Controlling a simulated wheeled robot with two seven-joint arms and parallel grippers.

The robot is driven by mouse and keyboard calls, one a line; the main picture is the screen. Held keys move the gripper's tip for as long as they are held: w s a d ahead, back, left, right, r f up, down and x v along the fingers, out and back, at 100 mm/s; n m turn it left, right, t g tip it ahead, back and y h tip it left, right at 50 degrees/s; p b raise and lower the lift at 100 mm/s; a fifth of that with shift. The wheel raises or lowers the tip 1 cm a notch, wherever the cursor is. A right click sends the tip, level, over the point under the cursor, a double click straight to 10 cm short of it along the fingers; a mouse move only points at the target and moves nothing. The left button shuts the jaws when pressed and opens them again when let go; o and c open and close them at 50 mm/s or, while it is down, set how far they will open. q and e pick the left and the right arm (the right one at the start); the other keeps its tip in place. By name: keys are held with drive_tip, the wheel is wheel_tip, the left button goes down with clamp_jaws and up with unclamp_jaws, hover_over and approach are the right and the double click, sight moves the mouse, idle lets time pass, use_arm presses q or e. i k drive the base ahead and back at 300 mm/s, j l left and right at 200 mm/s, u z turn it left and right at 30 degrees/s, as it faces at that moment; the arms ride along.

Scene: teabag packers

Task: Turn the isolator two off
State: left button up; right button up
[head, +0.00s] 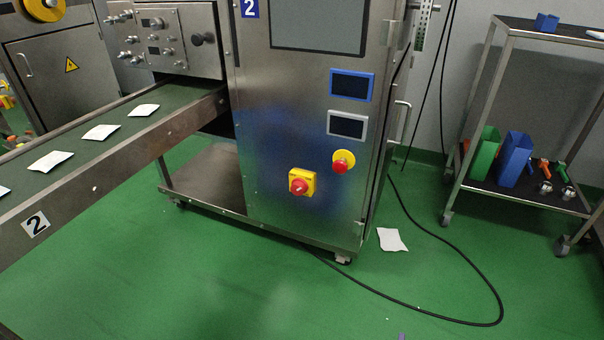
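The isolator (299,186) is a red rotary knob on a square yellow plate, low on the front of the steel cabinet (270,130) marked with a blue "2" sign (250,8). The knob's exact angle is too small to read. A red emergency-stop button (341,166) on a round yellow base sits just above and to its right.
A conveyor (110,135) with several white teabags, labelled "2", runs at the left. A black cable (440,315) loops over the green floor near a white packet (392,240). A steel trolley (520,200) stands at the right.

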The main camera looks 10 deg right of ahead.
sight(299, 186)
drive_tip(key=i+j, duration=0.4)
drive_tip(key=i, duration=0.2)
drive_tip(key=i+j, duration=0.45)
drive_tip(key=i, duration=0.45)
